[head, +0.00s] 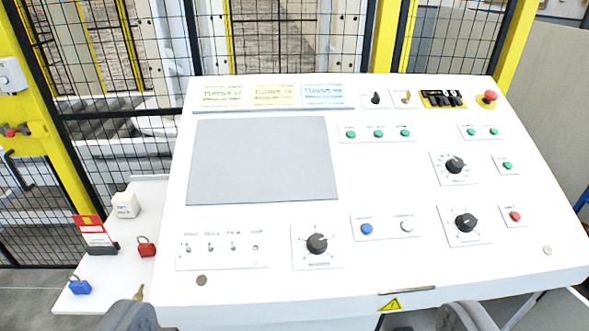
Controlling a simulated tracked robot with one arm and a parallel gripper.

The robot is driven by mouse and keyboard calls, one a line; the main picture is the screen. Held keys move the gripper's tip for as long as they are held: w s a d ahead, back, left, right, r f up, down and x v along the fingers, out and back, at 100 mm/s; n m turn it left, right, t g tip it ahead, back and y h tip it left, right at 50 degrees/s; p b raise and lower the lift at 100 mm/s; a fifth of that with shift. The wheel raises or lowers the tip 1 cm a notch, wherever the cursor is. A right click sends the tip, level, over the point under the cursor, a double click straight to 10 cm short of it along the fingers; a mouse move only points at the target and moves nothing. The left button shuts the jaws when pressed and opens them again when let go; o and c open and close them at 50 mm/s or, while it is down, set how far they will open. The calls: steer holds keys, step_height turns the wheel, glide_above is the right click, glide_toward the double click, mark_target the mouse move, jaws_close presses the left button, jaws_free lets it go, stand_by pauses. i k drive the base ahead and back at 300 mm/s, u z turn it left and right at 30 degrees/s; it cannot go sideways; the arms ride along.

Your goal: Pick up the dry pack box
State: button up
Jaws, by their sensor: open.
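A small white box (125,205) with dark lettering on its front stands on the white side shelf at the left of the console. It looks like the dry pack box, though the lettering is too small to read surely. My gripper (297,316) shows as two dark grey fingers at the bottom edge, wide apart with nothing between them. It is to the right of the box and nearer to me, not touching it.
The side shelf (117,262) also holds a red-and-white card holder (94,234), a red padlock (146,246), a blue padlock (80,285) and a brass key (139,292). The sloping control console (375,180) fills the middle. A yellow-framed mesh fence (90,90) stands behind.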

mark_target(125, 204)
steer(key=k, duration=1.3)
steer(key=u, duration=0.45)
steer(key=i, duration=0.65)
steer(key=u, duration=1.2)
steer(key=i, duration=1.55)
steer(key=z, duration=0.3)
steer(key=i, duration=1.25)
steer(key=z, duration=0.95)
steer(key=i, duration=0.3)
steer(key=z, duration=0.25)
steer(key=k, duration=0.5)
